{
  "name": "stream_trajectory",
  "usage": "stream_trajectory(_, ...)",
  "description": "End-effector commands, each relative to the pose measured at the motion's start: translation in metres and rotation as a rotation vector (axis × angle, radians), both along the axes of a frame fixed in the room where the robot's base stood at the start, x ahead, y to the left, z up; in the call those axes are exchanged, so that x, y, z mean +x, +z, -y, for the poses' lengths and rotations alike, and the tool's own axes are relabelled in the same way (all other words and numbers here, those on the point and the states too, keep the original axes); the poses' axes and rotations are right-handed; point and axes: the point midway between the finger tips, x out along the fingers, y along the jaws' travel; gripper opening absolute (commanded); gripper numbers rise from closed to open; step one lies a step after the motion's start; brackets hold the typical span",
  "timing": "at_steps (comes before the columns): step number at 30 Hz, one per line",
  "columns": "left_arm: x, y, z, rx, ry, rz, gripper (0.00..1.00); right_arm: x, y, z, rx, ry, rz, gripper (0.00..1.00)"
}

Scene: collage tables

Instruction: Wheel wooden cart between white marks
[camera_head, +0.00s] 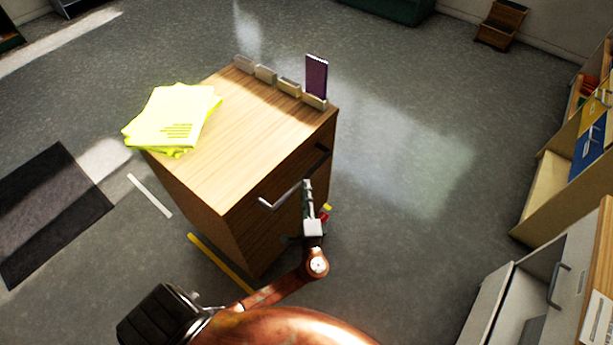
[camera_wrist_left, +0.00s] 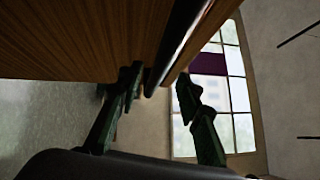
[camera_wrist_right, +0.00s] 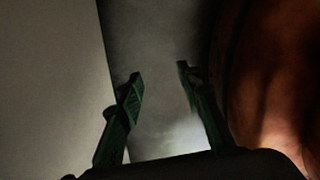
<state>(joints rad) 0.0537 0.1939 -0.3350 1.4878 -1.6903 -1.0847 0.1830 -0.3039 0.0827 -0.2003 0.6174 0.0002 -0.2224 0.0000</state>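The wooden cart (camera_head: 230,140) stands in the middle of the head view, with a metal bar handle (camera_head: 280,196) on its near right side. My left gripper (camera_head: 307,188) is at the right part of this handle. In the left wrist view its fingers (camera_wrist_left: 158,90) are apart, with the metal bar (camera_wrist_left: 178,45) between them; I cannot tell whether they touch it. One white mark (camera_head: 150,195) lies on the floor left of the cart; no second white mark shows. My right gripper (camera_wrist_right: 160,80) is open and empty, outside the head view.
Yellow papers (camera_head: 170,118) and a row of small holders with a purple card (camera_head: 316,78) sit on the cart. A yellow strip (camera_head: 220,262) lies along its near left base. A dark mat (camera_head: 50,210) is at left, shelves (camera_head: 550,185) at right. Floor behind the cart is clear.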

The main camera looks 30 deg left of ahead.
Motion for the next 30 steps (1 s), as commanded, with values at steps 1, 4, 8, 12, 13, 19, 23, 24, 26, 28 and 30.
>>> stream_trajectory(1,0.007,0.001,-0.005,0.001,0.000,0.000,0.33,-0.006,0.000,0.001,-0.001,-0.001,-0.008,0.33)
stream_trajectory(4,0.019,0.003,-0.015,0.001,0.000,0.001,0.33,-0.011,-0.001,0.001,-0.002,-0.002,-0.014,0.33)
stream_trajectory(8,0.031,0.005,-0.025,0.001,0.000,-0.001,0.33,-0.007,-0.002,0.001,-0.001,-0.001,-0.009,0.33)
stream_trajectory(12,0.037,0.006,-0.031,-0.001,0.000,-0.001,0.33,0.004,-0.004,0.000,0.000,0.001,0.005,0.33)
stream_trajectory(13,0.038,0.006,-0.031,-0.001,-0.001,0.000,0.33,0.006,-0.004,0.000,0.000,0.001,0.008,0.33)
stream_trajectory(19,0.038,0.007,-0.031,-0.001,-0.001,0.000,0.33,0.011,-0.004,-0.003,0.003,0.001,0.015,0.33)
stream_trajectory(23,0.038,0.007,-0.031,-0.001,-0.001,0.000,0.27,0.009,-0.004,-0.005,0.006,0.000,0.013,0.33)
stream_trajectory(24,0.038,0.007,-0.031,-0.001,-0.001,0.000,0.24,0.009,-0.004,-0.006,0.007,-0.001,0.012,0.33)
stream_trajectory(26,0.038,0.007,-0.031,-0.001,-0.001,0.000,0.20,0.007,-0.004,-0.006,0.007,-0.001,0.010,0.33)
stream_trajectory(28,0.038,0.006,-0.031,-0.001,-0.001,0.000,0.16,0.006,-0.004,-0.006,0.007,-0.002,0.008,0.33)
stream_trajectory(30,0.038,0.006,-0.031,-0.001,-0.001,0.000,0.11,0.004,-0.004,-0.006,0.007,-0.002,0.006,0.33)
